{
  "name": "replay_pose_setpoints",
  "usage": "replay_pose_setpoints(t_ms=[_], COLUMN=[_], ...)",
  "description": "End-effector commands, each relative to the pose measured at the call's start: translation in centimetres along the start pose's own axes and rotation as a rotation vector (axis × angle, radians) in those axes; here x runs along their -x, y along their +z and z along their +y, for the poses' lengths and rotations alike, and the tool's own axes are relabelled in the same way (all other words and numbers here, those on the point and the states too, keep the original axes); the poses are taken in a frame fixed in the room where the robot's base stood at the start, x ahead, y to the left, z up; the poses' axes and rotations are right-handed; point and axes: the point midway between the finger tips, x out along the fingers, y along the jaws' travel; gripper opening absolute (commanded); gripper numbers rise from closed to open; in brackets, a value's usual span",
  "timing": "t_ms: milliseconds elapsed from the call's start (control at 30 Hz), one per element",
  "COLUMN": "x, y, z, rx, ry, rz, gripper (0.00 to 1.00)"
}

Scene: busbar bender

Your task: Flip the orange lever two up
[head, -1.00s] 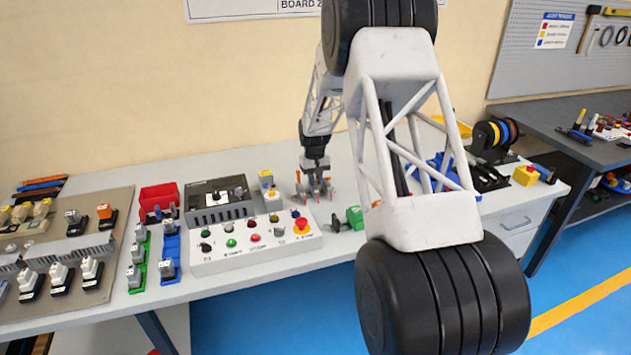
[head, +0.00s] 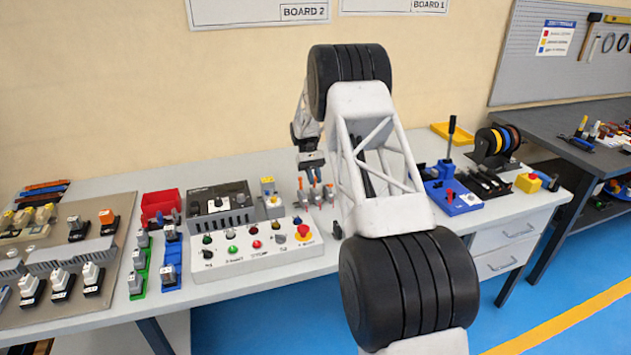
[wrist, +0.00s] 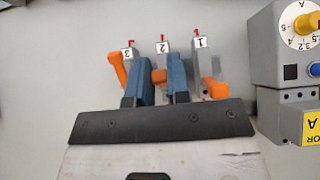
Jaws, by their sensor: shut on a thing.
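Three grey switch blocks numbered 3, 2 and 1 stand in a row in the wrist view, each with an orange lever. Lever two (wrist: 159,76) is the middle one, and only a short piece of its orange shows between my fingers. My gripper (wrist: 160,77) has its two blue fingers around lever two and is shut on it. Lever three (wrist: 118,70) is left of the fingers and lever one (wrist: 213,88) is right of them, both free. In the head view my gripper (head: 314,178) is at the switches, and lever two cannot be told apart there.
A white control panel (head: 220,262) with buttons and a red emergency stop (head: 304,232) stands left of the switches. A grey box with a yellow dial (wrist: 298,22) is close on the right in the wrist view. A blue base with a black handle (head: 452,190) stands further right.

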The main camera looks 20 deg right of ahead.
Motion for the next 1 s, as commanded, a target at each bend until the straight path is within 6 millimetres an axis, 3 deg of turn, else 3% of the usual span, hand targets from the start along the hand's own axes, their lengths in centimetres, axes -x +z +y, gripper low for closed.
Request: replay_pose_setpoints(t_ms=[300, 800, 833, 967, 1000], x=[0.41, 0.47, 0.46, 0.48, 0.48], y=[-0.44, -0.47, -0.47, -0.46, -0.46], z=[-0.01, 0.00, 0.00, 0.00, 0.00], rx=[0.000, 0.000, 0.000, 0.000, 0.000], ry=[0.000, 0.000, 0.000, 0.000, 0.000], rz=[-0.130, -0.152, -0.152, -0.152, -0.151], gripper=[0.00, 0.00, 0.21, 0.41, 0.43])
